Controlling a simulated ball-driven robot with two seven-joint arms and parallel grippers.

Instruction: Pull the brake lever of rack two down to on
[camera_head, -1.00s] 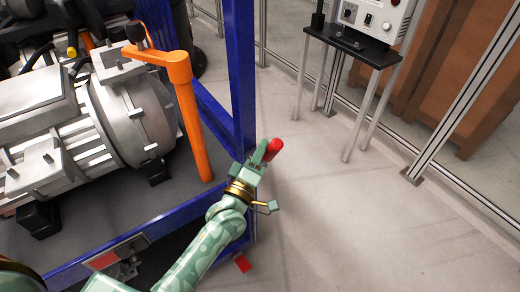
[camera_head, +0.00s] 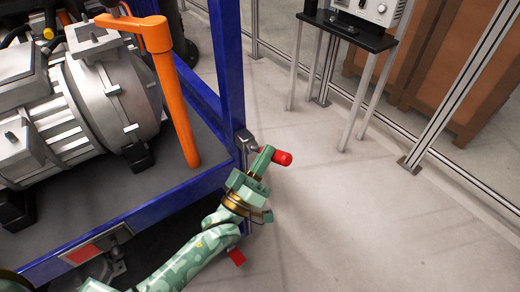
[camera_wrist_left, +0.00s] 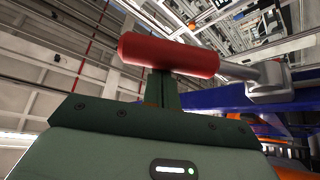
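The brake lever has a red grip (camera_head: 277,157) that sticks out beside the blue frame post. Its metal rod runs to a grey bracket (camera_head: 244,138) on the post. My left gripper (camera_head: 262,160) is at the red grip, with its narrow fingers close together. In the left wrist view the red grip (camera_wrist_left: 168,54) lies across in front of the fingers (camera_wrist_left: 164,90) and hides their tips. The fingers look shut and seem to touch the grip rather than clasp it, though the contact is partly hidden. My right gripper is not in view.
The blue rack (camera_head: 231,70) carries a grey drive unit (camera_head: 110,95) and an orange post (camera_head: 177,110) close to my left arm. A small black table (camera_head: 345,35) with a control box stands at the back. The floor (camera_head: 370,220) on the right is clear.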

